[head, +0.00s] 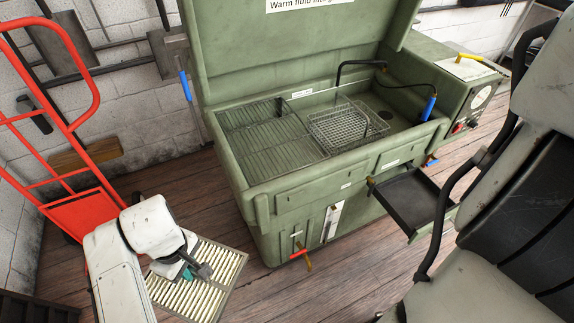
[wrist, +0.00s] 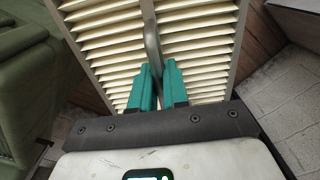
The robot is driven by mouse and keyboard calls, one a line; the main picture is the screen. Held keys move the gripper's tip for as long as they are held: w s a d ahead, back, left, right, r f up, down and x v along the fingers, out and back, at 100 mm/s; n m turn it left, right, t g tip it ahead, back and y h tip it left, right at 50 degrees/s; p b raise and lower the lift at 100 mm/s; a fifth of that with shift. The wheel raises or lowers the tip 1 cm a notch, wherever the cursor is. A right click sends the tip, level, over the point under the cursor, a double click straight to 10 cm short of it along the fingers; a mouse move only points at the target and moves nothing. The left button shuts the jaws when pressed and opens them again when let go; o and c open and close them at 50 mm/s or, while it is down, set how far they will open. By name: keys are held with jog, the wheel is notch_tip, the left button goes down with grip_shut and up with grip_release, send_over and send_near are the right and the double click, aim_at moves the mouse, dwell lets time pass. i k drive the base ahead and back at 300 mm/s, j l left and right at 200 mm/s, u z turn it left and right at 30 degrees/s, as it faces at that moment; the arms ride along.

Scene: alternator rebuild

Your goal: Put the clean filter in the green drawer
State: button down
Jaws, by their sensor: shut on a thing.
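The filter (head: 221,286) is a flat panel with clean-looking cream slats in a thin frame, at the lower left of the head view. It fills the upper middle of the wrist view (wrist: 103,45). My gripper (head: 197,271) is over it, and its teal fingers (wrist: 157,77) are shut on the grey handle at the panel's middle. Part of the filter is hidden behind my arm and gripper. The green drawer (head: 412,200) is pulled out at the right front of the green parts washer. Its dark inside looks empty.
The green washer (head: 262,215) stands mid-view with its lid up, a wire basket (head: 345,128) inside and small levers at its front. A red hand truck (head: 72,210) leans at the left. Wooden floor is clear between the filter and the drawer.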

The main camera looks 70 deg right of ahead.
aim_at(411, 201)
jog(key=k+l+u, duration=0.35)
jog(key=k, duration=0.15)
jog(key=k+l+u, duration=0.2)
jog(key=k+u, duration=0.15)
jog(key=k, duration=0.2)
jog(key=k+u, duration=0.3)
jog(key=k, duration=0.25)
jog(key=k+l+z, duration=0.2)
jog(key=k, duration=0.3)
jog(key=k+l+z, duration=0.1)
jog(key=k+z, duration=0.15)
jog(key=k, duration=0.25)
jog(key=k+l+z, duration=0.2)
jog(key=k, duration=0.3)
jog(key=i+l+z, duration=0.1)
jog(key=i+l, duration=0.45)
jog(key=i, duration=0.2)
